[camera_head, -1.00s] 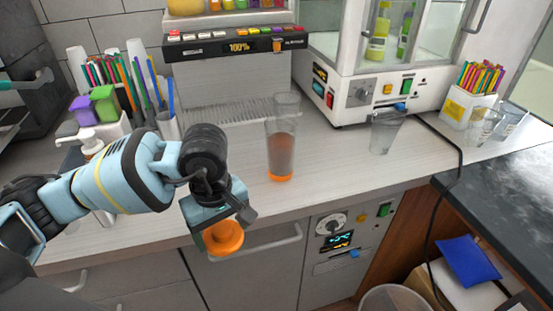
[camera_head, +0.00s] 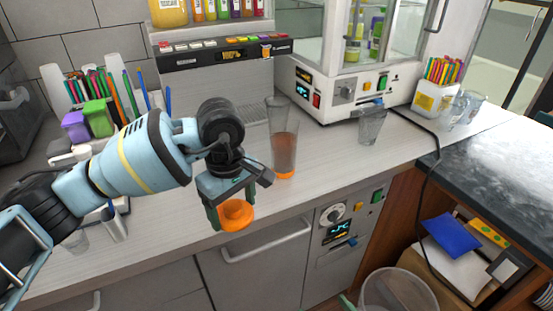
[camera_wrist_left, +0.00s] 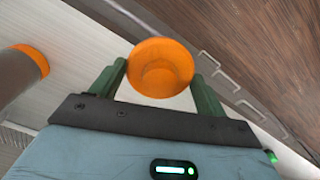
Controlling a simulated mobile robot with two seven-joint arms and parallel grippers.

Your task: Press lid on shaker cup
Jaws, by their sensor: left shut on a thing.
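The orange lid (camera_head: 237,214) is held in my left gripper (camera_head: 222,207), in front of the counter's front edge in the head view. In the left wrist view the lid (camera_wrist_left: 160,68) sits between the two green fingers (camera_wrist_left: 158,85). The shaker cup (camera_head: 284,140) stands upright on the counter, clear with brownish content and an orange base, to the right of and behind the gripper. It also shows at the left of the left wrist view (camera_wrist_left: 18,72), apart from the lid. My right gripper is not in view.
A dispenser (camera_head: 225,50) stands behind the cup. A clear glass (camera_head: 372,126) stands to the right by the white cabinet machine (camera_head: 345,95). Pen holders and a pump bottle crowd the left. A bin (camera_head: 395,292) is on the floor.

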